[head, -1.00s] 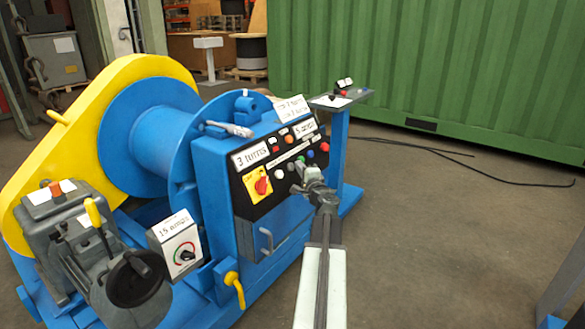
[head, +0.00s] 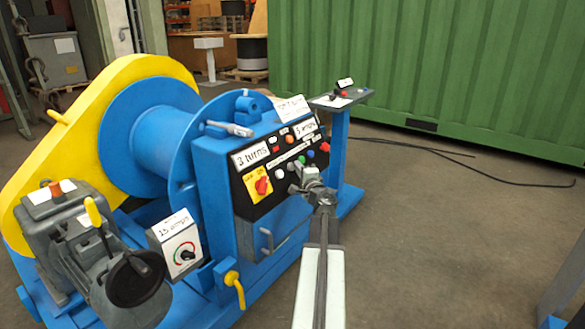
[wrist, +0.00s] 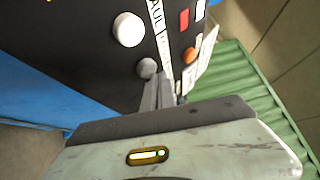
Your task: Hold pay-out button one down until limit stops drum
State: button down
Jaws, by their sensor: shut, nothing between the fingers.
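The blue winch drum (head: 150,140) stands beside the yellow guard (head: 60,150). The black control panel (head: 270,200) has a slanted row of buttons with a printed strip above it. A white button (head: 279,174) shows left of my gripper, and a green (head: 301,158), a blue (head: 311,154) and a red one (head: 324,147) lie beyond. My gripper (head: 296,178) is shut and empty at the panel face. In the wrist view its fingertips (wrist: 157,90) are close beside a grey button (wrist: 147,68); I cannot tell whether they touch or press it. No button's number is readable.
Cards read "3 turns" (head: 251,156) and "15 amps" (head: 174,226).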

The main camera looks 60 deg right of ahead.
jog(key=shift+w+f, duration=0.25)
jog(key=shift+w, duration=0.2)
dwell(0.4)
dwell(6.3)
jog(key=shift+s+r, duration=0.45)
jog(key=shift+s, duration=0.4)
